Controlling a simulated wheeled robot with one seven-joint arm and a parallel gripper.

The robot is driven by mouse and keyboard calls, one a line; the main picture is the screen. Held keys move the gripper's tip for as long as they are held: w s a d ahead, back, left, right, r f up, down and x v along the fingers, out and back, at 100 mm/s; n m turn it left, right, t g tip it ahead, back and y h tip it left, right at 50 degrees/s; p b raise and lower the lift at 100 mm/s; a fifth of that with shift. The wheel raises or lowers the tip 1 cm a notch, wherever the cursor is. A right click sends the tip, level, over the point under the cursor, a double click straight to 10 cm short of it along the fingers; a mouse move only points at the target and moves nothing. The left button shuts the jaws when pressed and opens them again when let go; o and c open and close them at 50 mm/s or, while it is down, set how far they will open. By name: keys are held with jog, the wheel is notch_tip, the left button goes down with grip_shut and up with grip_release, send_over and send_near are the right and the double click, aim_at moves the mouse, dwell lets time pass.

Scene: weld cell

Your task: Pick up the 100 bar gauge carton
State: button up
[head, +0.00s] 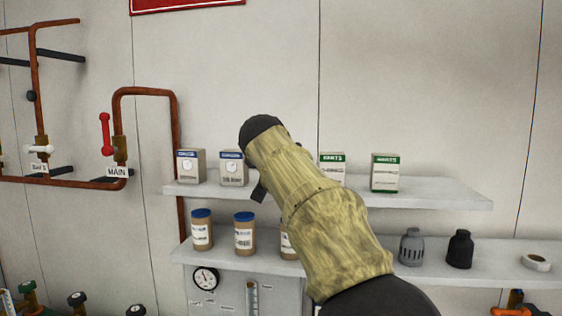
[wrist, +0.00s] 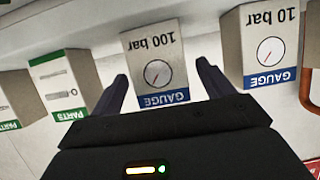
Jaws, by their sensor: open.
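The 100 bar gauge carton (wrist: 156,62) is a pale box with a blue GAUGE band and a dial picture. It appears upside down in the wrist view, between the two fingers of my gripper (wrist: 163,85). The fingers are open, one to each side of it, and nothing is held; whether they touch it I cannot tell. In the head view the same carton (head: 232,170) stands upright on the upper shelf, partly behind my arm. My sleeved arm hides most of the gripper there.
The 10 bar gauge carton (wrist: 265,55) stands beside it, also at the left on the upper shelf (head: 440,194). Green-banded PARTS cartons (wrist: 62,85) stand on the other side. Blue-lidded jars (head: 244,235) and dark caps (head: 460,250) occupy the lower shelf. Copper pipes (head: 175,130) run left.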

jog(key=shift+w+f, duration=0.2)
jog(key=shift+w, duration=0.2)
jog(key=shift+s, duration=0.15)
jog(key=c, duration=1.1)
jog(key=shift+r, duration=0.1)
jog(key=shift+c, duration=0.2)
